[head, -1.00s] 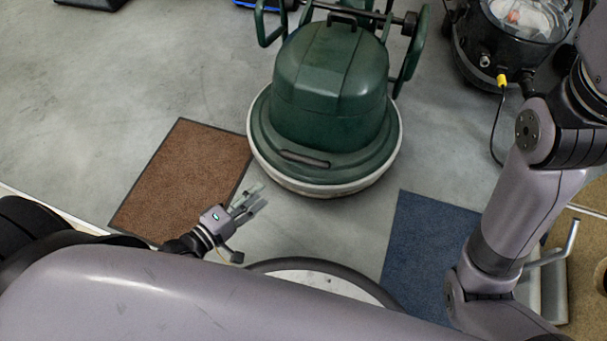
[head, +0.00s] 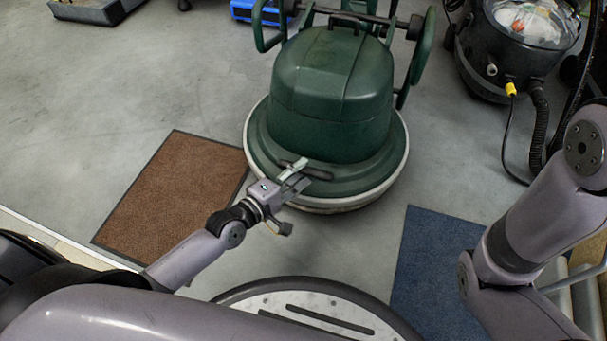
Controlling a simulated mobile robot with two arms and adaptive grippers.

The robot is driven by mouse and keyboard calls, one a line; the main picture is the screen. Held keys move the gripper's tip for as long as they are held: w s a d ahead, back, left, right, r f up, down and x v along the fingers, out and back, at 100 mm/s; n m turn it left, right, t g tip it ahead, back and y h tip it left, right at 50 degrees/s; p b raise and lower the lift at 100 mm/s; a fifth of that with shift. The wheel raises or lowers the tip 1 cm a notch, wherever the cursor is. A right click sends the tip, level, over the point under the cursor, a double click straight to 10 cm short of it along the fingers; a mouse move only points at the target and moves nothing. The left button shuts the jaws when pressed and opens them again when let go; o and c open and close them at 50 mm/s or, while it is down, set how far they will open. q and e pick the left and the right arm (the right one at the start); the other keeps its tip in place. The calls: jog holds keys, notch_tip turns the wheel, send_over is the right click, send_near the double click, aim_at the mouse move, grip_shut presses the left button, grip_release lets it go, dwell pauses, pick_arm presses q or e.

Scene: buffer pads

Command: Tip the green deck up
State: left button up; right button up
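The green deck (head: 330,95) is a rounded dark green machine on a round base with a pale rim, standing flat on the floor in the head view. A dark bar handle (head: 320,174) lies on its low front ledge. My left gripper (head: 304,172) is at the left end of this handle, its two fingers apart with part of the dark bar showing between them. I cannot tell whether they touch it. My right arm comes in at the right, but its gripper is out of view.
A brown mat (head: 165,195) lies left of the deck and a blue mat (head: 435,265) to the right. A black vacuum with a clear lid (head: 525,25) and its hose stand at the upper right. Green tube handles (head: 420,60) rise behind the deck.

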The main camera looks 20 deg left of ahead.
pick_arm(q)
jog(key=shift+x, duration=1.05)
jog(key=shift+c, duration=0.6)
grip_shut()
